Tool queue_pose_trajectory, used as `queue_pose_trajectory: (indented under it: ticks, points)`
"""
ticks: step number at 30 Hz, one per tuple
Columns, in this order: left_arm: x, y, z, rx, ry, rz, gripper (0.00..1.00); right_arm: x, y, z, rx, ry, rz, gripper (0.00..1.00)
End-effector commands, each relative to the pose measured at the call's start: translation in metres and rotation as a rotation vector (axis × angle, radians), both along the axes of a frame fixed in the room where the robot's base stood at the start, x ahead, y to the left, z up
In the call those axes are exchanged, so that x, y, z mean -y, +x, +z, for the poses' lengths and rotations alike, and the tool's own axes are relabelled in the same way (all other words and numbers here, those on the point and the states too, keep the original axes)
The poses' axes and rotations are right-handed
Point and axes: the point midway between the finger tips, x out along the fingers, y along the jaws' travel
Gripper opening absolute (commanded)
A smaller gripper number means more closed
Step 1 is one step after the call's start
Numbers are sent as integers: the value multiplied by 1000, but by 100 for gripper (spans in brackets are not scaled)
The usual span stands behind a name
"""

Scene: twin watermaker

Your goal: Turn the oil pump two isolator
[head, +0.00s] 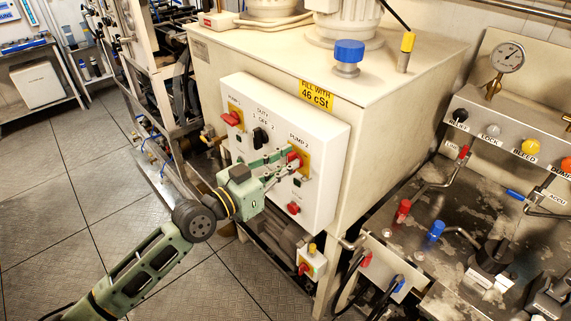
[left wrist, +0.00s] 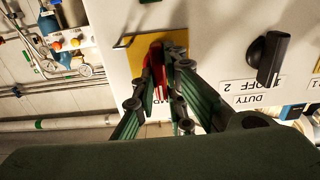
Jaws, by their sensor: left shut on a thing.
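The oil pump two isolator is a red handle (head: 293,153) on a yellow plate (head: 304,160), under the "PUMP 2" label on the white control panel (head: 325,185). My left gripper (head: 287,163) reaches it from the left and is shut on the red handle. In the left wrist view, the picture is upside down and the handle (left wrist: 156,68) stands between the fingers (left wrist: 162,78), in front of its yellow plate (left wrist: 137,55). The fingers hide part of the handle, so its exact angle is hard to tell.
The black duty switch (head: 261,138) and the red pump 1 isolator (head: 232,118) are left of the handle. A red knob (head: 294,208) is below. The cream oil tank (head: 400,95) stands behind the panel. Open tiled floor (head: 60,210) lies to the left.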

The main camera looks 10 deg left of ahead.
Motion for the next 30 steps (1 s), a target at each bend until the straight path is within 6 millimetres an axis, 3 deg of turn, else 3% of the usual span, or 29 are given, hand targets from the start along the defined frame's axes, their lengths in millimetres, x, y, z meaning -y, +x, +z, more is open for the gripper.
queue_pose_trajectory:
  ticks: [14,30]
  points:
    - [-1,1,-1,-81,-104,0,0,0,0,-2,0,0,0,0]
    - [-4,3,-2,-383,-493,0,0,0,0,-2,0,0,0,0]
